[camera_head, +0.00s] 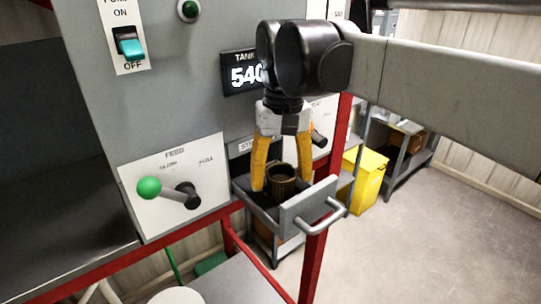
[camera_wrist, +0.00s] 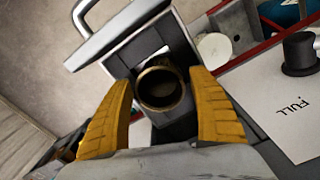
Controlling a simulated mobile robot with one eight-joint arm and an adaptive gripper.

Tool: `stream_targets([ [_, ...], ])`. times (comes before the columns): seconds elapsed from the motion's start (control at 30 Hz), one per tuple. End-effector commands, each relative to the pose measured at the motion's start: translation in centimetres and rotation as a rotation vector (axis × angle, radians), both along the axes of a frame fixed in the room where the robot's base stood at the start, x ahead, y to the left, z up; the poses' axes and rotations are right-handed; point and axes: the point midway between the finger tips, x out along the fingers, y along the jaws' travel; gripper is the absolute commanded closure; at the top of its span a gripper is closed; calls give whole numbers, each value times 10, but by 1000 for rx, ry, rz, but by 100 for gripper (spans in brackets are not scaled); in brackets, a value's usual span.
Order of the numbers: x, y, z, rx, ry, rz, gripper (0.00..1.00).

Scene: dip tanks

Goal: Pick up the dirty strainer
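The dirty strainer (camera_head: 281,180) is a small, dark brown round cup sitting in an open grey drawer (camera_head: 313,203) on the front of the machine. In the wrist view the strainer (camera_wrist: 160,88) shows its round open top, with a brassy rim and dark inside. My gripper (camera_head: 281,184) points down over the drawer with its yellow fingers spread. In the wrist view the fingers (camera_wrist: 163,112) stand on either side of the strainer, with gaps visible on both sides. The strainer's base is hidden.
A panel with a green-knobbed feed lever (camera_head: 149,188) is left of the drawer. A pump switch (camera_head: 130,46) and a tank display (camera_head: 245,75) are above. The drawer's handle (camera_head: 322,219) sticks out in front. A yellow bin (camera_head: 368,181) stands behind; the floor at right is clear.

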Motion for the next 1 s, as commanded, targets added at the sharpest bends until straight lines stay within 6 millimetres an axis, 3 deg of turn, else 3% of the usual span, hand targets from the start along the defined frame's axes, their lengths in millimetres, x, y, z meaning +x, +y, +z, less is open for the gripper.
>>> stream_targets([
  [0.03, 0, 0, 0, 0, 0, 0, 44],
  [0.17, 0, 0, 0, 0, 0, 0, 84],
  [0.2, 0, 0, 0, 0, 0, 0, 88],
  [0.57, 0, 0, 5, 0, 0, 0, 88],
  [0.77, 0, 0, 31, 0, 0, 0, 88],
  [1.0, 0, 0, 77, 0, 0, 0, 88],
])
